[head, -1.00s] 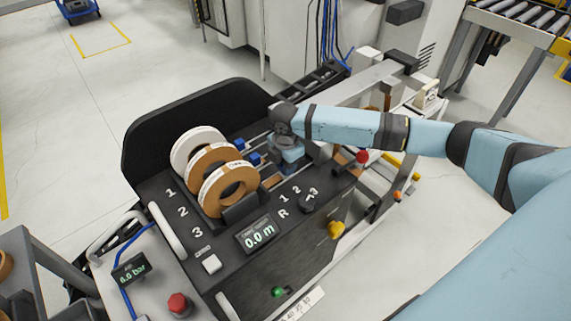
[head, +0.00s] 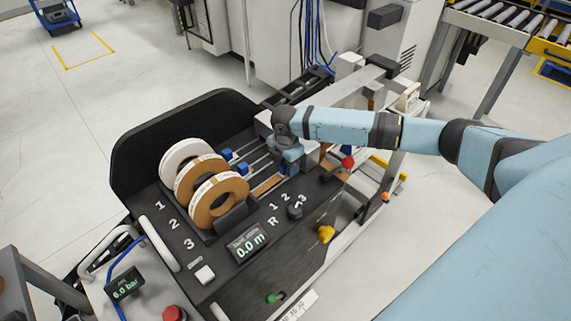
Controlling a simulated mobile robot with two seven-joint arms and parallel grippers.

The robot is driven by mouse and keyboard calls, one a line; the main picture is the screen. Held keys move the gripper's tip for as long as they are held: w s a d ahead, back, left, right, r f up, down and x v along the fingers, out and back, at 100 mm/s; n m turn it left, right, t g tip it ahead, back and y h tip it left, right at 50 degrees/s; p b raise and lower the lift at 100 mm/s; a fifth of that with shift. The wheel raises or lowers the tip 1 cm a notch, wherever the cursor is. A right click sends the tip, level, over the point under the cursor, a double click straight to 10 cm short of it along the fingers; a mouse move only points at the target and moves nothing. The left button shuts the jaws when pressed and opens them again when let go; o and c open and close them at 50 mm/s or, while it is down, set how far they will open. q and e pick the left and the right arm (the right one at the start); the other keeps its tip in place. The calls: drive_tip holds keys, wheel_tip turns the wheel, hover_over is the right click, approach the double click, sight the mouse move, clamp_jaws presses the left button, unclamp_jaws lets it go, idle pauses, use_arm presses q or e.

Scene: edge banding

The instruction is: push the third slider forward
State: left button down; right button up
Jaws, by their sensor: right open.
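Two blue sliders, the first (head: 227,154) and the second (head: 242,168), sit at the coil end of their rails on the black machine top. My right gripper (head: 288,170) points down over the rails, right of these two sliders, beside the lane of the third coil. Its fingers are mostly hidden by its own body. Dark blue shows low at the gripper, but I cannot tell whether it is the third slider or whether they touch. My left gripper is out of view.
Three edge-band coils (head: 219,202) stand left of the sliders. A black guard (head: 150,135) rises behind the coils.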

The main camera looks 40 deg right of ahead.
wheel_tip(320, 180, up, 14)
drive_tip(key=shift+p, duration=0.4)
drive_tip(key=shift+f, duration=0.1)
idle(0.4)
